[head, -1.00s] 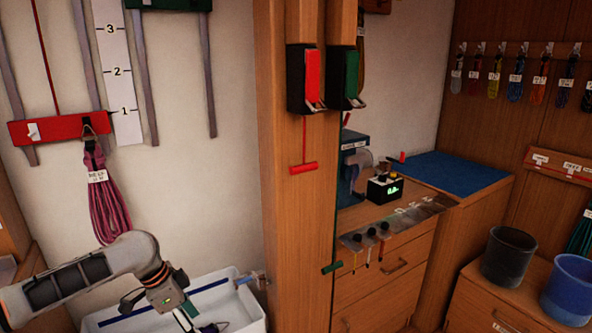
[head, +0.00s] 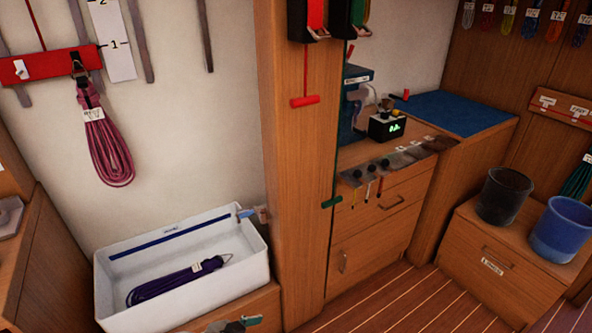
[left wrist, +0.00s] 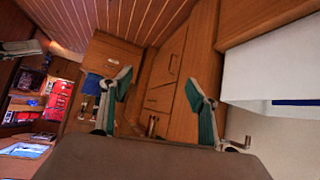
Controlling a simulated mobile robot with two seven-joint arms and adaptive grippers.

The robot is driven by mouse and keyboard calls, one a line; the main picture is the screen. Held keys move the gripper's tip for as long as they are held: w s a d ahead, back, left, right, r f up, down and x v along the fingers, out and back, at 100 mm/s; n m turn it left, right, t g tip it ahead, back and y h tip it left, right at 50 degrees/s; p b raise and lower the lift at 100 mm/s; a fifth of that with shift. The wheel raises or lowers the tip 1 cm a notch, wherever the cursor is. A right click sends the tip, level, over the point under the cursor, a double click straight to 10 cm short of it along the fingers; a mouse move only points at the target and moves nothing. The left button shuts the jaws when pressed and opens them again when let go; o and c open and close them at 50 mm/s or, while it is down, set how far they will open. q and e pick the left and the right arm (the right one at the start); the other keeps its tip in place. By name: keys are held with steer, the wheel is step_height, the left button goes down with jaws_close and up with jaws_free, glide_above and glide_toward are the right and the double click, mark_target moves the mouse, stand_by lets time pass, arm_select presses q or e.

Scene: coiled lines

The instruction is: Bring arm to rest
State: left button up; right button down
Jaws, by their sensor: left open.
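My left gripper (left wrist: 158,100) is open and empty in the left wrist view, its two green-padded fingers spread apart. In the head view only a small part of the left gripper (head: 235,325) shows at the bottom edge, below the white bin; the rest of that arm is out of frame. A purple coiled line (head: 172,284) with a white tag lies in the white bin (head: 225,265), apart from the gripper. A pink coiled line (head: 107,145) hangs from the red rail on the left wall. My right gripper is not in view.
A wooden post (head: 292,180) stands just right of the bin. Drawers (head: 372,245) and a low cabinet (head: 500,265) bearing a black bucket (head: 503,196) and a blue bucket (head: 562,230) stand further right. The plank floor (head: 405,305) between them is clear.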

arm_select(q)
steer(key=s+a+f+n+t+y, duration=0.3)
steer(key=s+a+n+y, duration=0.1)
steer(key=s+a, duration=0.8)
steer(key=shift+s+a+t+y, duration=0.25)
steer(key=shift+s+t+y, duration=0.05)
steer(key=shift+s, duration=0.55)
